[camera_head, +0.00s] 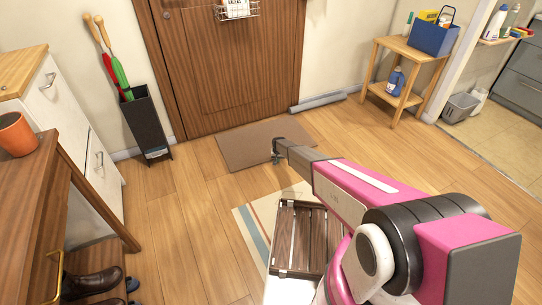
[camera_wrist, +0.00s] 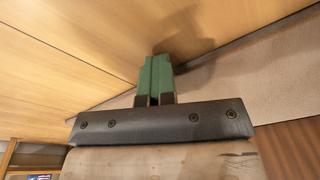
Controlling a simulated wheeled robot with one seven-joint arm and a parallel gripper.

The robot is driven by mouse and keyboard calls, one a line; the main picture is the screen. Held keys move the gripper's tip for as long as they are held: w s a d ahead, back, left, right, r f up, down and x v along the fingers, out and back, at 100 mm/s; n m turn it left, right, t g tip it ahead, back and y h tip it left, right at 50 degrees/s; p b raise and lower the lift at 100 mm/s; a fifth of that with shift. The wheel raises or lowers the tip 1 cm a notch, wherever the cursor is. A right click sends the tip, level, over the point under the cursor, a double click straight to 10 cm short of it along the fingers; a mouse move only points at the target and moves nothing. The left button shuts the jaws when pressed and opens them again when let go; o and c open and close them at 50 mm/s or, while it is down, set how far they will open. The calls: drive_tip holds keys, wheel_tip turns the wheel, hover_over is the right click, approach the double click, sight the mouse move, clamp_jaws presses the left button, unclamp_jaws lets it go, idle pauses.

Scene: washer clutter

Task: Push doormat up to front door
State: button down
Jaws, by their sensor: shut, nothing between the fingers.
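The doormat (camera_head: 245,147), a flat brown rectangle, lies on the wood floor in front of the brown wooden front door (camera_head: 235,65). Its far edge is close to the door's foot, with a thin strip of floor seemingly between them. My gripper (camera_head: 277,158) is low at the mat's near edge, and its arm hides the mat's near right part. In the wrist view my gripper (camera_wrist: 157,68) has its green fingers together and empty. The fingertips show against the floor beside the edge of the mat (camera_wrist: 250,70). I cannot tell whether they touch it.
A black umbrella stand (camera_head: 148,122) is left of the door. A grey roll (camera_head: 318,101) lies along the wall to the right. A wooden side table (camera_head: 398,97) stands further right.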

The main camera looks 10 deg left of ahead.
drive_tip(key=shift+w+a, duration=0.35)
drive_tip(key=shift+w, duration=0.25)
drive_tip(key=shift+w+a, duration=0.3)
drive_tip(key=shift+w, duration=0.4)
drive_tip(key=shift+w+d+r, duration=0.1)
drive_tip(key=shift+w+r, duration=0.05)
drive_tip(key=shift+s+d+r, duration=0.2)
drive_tip(key=shift+r, duration=0.35)
drive_tip(key=shift+s+d+r, duration=0.15)
drive_tip(key=shift+s+r, duration=0.05)
drive_tip(key=shift+r, duration=0.3)
drive_tip(key=shift+s+d+r, duration=0.2)
drive_tip(key=shift+s+r, duration=0.35)
drive_tip(key=shift+r, duration=0.25)
drive_tip(key=shift+s+d+r, duration=0.15)
drive_tip(key=shift+s+r, duration=0.4)
drive_tip(key=shift+r, duration=0.2)
drive_tip(key=shift+s+d+r, duration=0.15)
drive_tip(key=shift+s+r, duration=0.25)
drive_tip(key=shift+r, duration=0.4)
